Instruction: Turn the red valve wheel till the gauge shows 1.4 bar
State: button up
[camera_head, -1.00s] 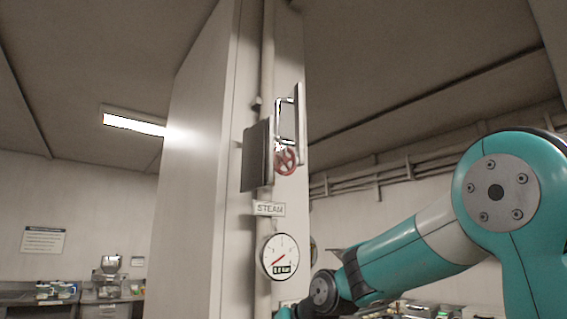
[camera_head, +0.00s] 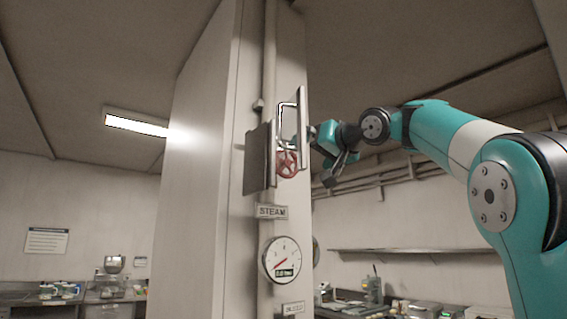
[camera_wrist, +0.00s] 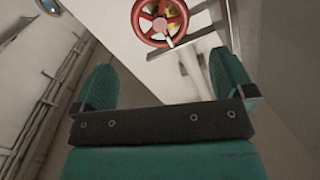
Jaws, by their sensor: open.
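The red valve wheel (camera_head: 287,164) sits on the pipe at the column, between a dark plate on its left and a pale plate with a handle-like bracket on its right. It also shows near the top of the wrist view (camera_wrist: 160,20), with spokes and a pale hub. The round white gauge (camera_head: 281,259) is below it, under the STEAM sign (camera_head: 271,212); its needle points low left and its small display seems to read 0.0 bar. My gripper (camera_wrist: 165,82) is open and empty, apart from the wheel.
The dark plate (camera_head: 257,158) and the pale plate (camera_head: 302,130) flank the wheel closely. A small sign (camera_head: 293,308) hangs below the gauge. A wall shelf (camera_head: 400,251) and a cluttered counter are at the right. Open air surrounds my arm.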

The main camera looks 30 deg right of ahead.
jog(key=w+p, duration=0.1)
jog(key=w, duration=0.2)
jog(key=w+p, duration=0.1)
jog(key=w, duration=0.3)
jog(key=w+p, duration=0.1)
jog(key=w, duration=0.2)
jog(key=shift+w+a+r+p, duration=0.1)
jog(key=shift+w+a+p, duration=0.15)
jog(key=shift+w+p, duration=0.15)
jog(key=shift+w, duration=0.65)
jog(key=shift+c, duration=0.5)
jog(key=c, duration=0.6)
